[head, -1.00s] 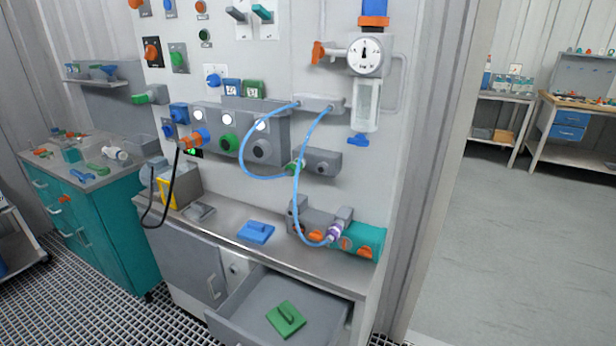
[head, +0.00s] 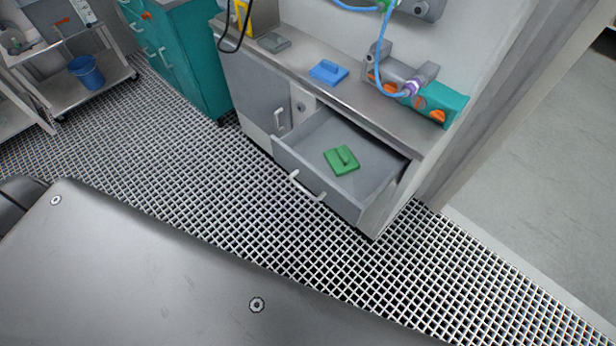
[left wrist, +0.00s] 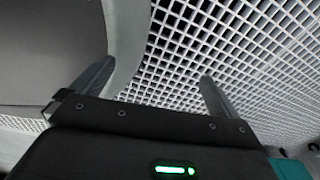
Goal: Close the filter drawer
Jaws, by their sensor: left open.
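The filter drawer (head: 318,181) is pulled out of the grey bench in the head view. A green block with a raised grip (head: 342,160) lies inside it. A pale bar handle (head: 306,187) is on the drawer's front. My left gripper (left wrist: 150,90) shows in the left wrist view with its two fingers spread apart, empty, over the floor grating. It is not in the head view and is away from the drawer. My right gripper is in neither view.
A closed cabinet door (head: 258,98) is left of the drawer. The grating floor (head: 200,190) before the drawer is clear. A cart with a blue bucket (head: 86,72) stands far left.

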